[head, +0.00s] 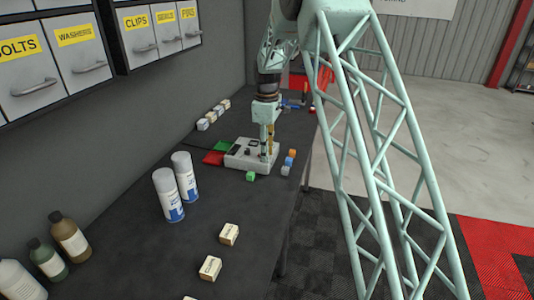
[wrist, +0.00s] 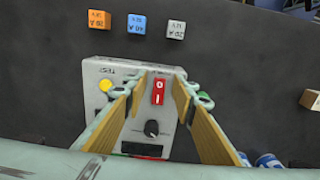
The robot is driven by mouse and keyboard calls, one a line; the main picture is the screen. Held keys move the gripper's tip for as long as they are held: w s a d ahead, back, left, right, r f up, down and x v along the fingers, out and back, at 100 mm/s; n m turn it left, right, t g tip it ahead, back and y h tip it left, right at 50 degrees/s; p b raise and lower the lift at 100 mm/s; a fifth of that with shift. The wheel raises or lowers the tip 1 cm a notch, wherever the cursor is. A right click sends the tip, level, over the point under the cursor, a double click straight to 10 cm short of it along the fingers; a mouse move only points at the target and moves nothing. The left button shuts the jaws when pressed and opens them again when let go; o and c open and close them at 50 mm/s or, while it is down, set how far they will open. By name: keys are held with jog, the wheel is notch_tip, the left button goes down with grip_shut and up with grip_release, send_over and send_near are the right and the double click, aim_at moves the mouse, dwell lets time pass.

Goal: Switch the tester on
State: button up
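The tester is a light grey box (head: 240,160) on the dark bench in the head view. The wrist view shows its top face (wrist: 98,70) close up. A red rocker switch (wrist: 159,91) marked 0 and I sits on that face, with a black knob (wrist: 152,128) and a yellow round part (wrist: 105,86). My gripper (wrist: 160,80) is open and empty above the tester. Its two tan-padded fingers lie either side of the switch in the wrist view; I cannot tell how far above it they are. In the head view my gripper (head: 269,150) points down over the box.
Orange (head: 292,153), blue (head: 289,161) and white (head: 285,170) cubes lie right of the tester, and a green cube (head: 250,176) in front. Two white spray cans (head: 168,195) stand nearer. Red (head: 213,158) and green (head: 222,146) flat pieces lie to its left.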

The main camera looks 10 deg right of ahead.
jog(key=c, duration=0.8)
jog(key=shift+c, duration=0.2)
jog(key=shift+w+a+r+g+h+p, duration=0.15)
jog(key=shift+g+h+p, duration=0.3)
jog(key=shift+p, duration=0.6)
jog(key=shift+s+a+r+g+h+p, duration=0.1)
jog(key=shift+a+g+h+p, duration=0.15)
jog(key=shift+h+p, duration=0.55)
jog(key=shift+w+a+g+h+p, duration=0.2)
jog(key=shift+g+h+p, duration=0.45)
jog(key=shift+p, duration=0.85)
jog(key=o, duration=0.8)
jog(key=shift+o, duration=0.2)
